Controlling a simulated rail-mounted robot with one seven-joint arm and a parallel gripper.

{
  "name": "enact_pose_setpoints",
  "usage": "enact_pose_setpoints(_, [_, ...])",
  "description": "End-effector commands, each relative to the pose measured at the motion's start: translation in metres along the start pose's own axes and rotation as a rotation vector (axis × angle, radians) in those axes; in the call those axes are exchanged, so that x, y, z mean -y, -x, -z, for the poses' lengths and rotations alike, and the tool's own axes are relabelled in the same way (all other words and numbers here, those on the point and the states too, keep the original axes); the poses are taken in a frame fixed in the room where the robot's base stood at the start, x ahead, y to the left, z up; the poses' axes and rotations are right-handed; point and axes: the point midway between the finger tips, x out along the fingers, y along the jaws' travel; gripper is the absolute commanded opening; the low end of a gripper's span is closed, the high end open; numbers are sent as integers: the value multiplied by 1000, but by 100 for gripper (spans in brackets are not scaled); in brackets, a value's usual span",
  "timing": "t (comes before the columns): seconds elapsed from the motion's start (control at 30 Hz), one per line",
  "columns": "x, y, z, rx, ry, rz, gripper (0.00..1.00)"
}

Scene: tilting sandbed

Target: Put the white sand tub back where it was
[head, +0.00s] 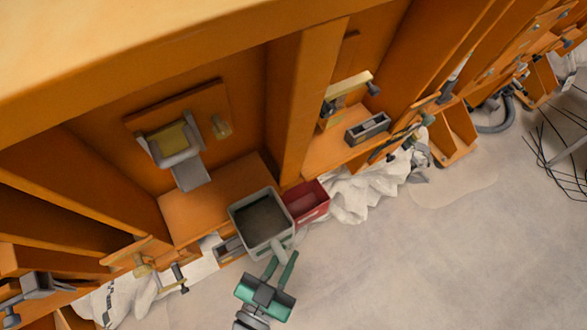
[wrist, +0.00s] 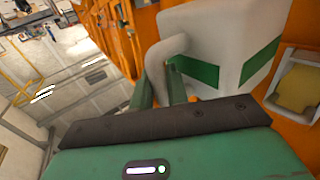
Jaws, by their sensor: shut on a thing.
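The white sand tub (head: 233,222) is an open square box with dark contents. It is in front of an orange shelf (head: 205,202) in the head view; I cannot tell whether it touches the shelf. My gripper (head: 280,262), with green fingers, is at the tub's near side, shut on its handle. In the wrist view the tub (wrist: 225,35) shows its pale side with a green band. Its curved handle (wrist: 157,62) passes between the fingers of my gripper (wrist: 161,88). The tub's underside is hidden.
A red bin (head: 308,203) sits close to the tub's right. A grey dispenser-like fixture (head: 180,150) is on the orange back panel. An orange post (head: 300,100) rises behind the bin. White crumpled sheeting (head: 352,195) lies at right. The pale floor (head: 420,270) is clear.

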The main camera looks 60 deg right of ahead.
Motion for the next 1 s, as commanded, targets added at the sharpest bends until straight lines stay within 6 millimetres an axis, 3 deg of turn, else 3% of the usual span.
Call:
enact_pose_setpoints(0.17, [9, -9, 1, -3, -5, 0, 0])
enact_pose_setpoints(0.7, [95, -111, -12, -3, -4, -1, 0])
enact_pose_setpoints(1.0, [105, -122, -17, -2, -3, 0, 0])
